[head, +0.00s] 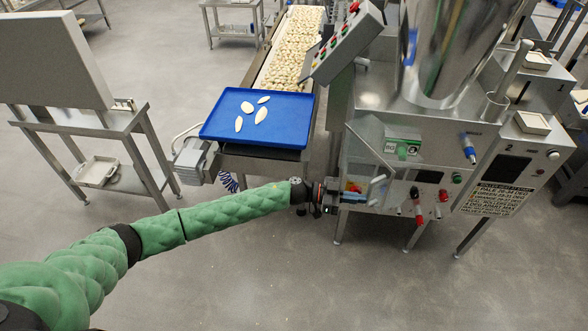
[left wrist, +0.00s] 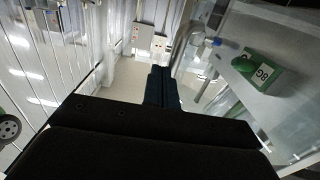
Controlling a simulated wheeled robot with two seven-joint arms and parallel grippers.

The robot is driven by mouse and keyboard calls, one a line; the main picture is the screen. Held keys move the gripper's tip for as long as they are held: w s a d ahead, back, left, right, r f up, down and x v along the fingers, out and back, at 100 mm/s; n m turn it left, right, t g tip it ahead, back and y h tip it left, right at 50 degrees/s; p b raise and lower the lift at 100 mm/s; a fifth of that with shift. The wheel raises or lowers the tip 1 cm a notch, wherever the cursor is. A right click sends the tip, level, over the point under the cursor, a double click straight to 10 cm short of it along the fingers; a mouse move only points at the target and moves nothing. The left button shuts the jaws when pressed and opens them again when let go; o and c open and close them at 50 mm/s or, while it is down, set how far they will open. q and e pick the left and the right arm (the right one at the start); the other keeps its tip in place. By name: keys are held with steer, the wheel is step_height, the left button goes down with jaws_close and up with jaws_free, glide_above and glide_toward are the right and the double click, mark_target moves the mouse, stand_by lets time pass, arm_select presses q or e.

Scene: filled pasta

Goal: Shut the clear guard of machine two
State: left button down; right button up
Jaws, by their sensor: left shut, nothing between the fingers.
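Machine two (head: 450,140) is the steel machine at the right, with a "2" on its front. Its clear guard (head: 366,146) stands out at an angle from the machine's left front side, so it looks open. A metal handle (head: 378,183) shows at its lower part; a metal bar, perhaps this handle, shows in the left wrist view (left wrist: 209,75). My left gripper (head: 350,197) is shut and empty, just left of and below the handle. Its shut fingers show in the left wrist view (left wrist: 160,86). I cannot tell whether they touch the guard. My right gripper is out of view.
A green box (head: 403,143) sits behind the guard and shows in the left wrist view (left wrist: 262,72). Red and black knobs (head: 418,208) stick out of the front. A blue tray (head: 262,118) with pasta pieces is left of the machine. The floor in front is clear.

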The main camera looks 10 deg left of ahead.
mark_target(395, 199)
arm_select(q)
steer(key=w+d+n+t+b, duration=0.1)
steer(key=w+d, duration=0.4)
steer(key=d, duration=0.7)
steer(key=w+d+n+t+b, duration=0.1)
steer(key=w+d, duration=0.4)
steer(key=d, duration=0.7)
steer(key=shift+w+d+n+t+y, duration=0.25)
steer(key=shift+d+n+t+y, duration=0.25)
steer(key=shift+t, duration=0.9)
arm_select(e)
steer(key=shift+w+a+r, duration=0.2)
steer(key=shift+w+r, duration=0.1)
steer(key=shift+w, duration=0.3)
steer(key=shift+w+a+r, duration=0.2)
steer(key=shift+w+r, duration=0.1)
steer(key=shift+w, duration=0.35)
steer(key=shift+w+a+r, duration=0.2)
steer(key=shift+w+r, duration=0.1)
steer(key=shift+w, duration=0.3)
arm_select(q)
steer(key=shift+s+a, duration=0.15)
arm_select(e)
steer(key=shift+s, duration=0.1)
